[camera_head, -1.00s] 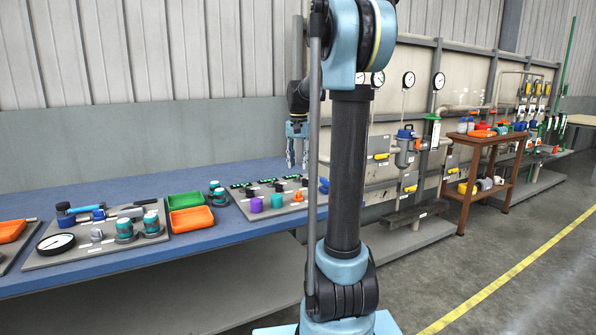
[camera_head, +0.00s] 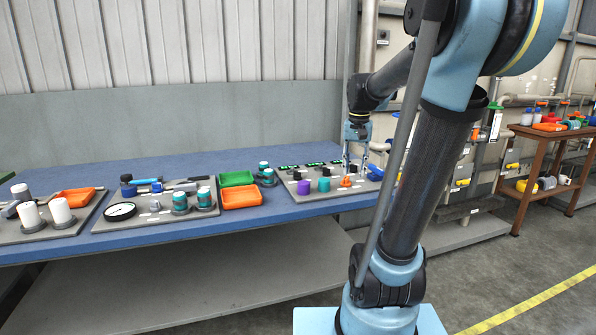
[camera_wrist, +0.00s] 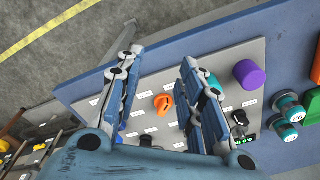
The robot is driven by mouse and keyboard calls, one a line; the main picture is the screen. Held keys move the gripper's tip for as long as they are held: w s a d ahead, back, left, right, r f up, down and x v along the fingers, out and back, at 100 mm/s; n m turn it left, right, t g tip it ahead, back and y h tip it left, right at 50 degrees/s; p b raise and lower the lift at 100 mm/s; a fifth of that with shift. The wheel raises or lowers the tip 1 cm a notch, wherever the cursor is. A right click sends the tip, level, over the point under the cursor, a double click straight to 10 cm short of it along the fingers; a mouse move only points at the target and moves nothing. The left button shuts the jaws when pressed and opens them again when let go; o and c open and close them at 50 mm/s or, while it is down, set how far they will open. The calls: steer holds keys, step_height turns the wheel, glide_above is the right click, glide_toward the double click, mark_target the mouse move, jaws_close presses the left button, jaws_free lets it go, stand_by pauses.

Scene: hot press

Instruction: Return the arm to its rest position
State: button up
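My arm reaches out over the blue bench (camera_head: 105,240). My gripper (camera_head: 357,163) is above the right part of a grey board (camera_head: 290,190) carrying knobs and small displays. In the wrist view my gripper (camera_wrist: 160,58) has its two fingers spread apart with nothing held between them. An orange knob (camera_wrist: 163,103) on the board shows through the gap, below the fingers. A purple cylinder (camera_wrist: 248,75) stands to the right of the fingers. A teal knob is partly hidden by the right finger. The exact height above the board cannot be told.
A green tray (camera_head: 236,179) and an orange tray (camera_head: 241,197) lie left of the board. Further left are a gauge (camera_head: 121,211) and white cylinders (camera_head: 60,210). A brown cart (camera_head: 530,160) stands at right. Floor is open at lower right.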

steer(key=s+f+n+t, duration=0.1)
steer(key=s+f+n, duration=0.2)
steer(key=s+f, duration=1.3)
steer(key=s, duration=0.4)
steer(key=shift+s+f+n, duration=0.25)
steer(key=shift+n, duration=0.05)
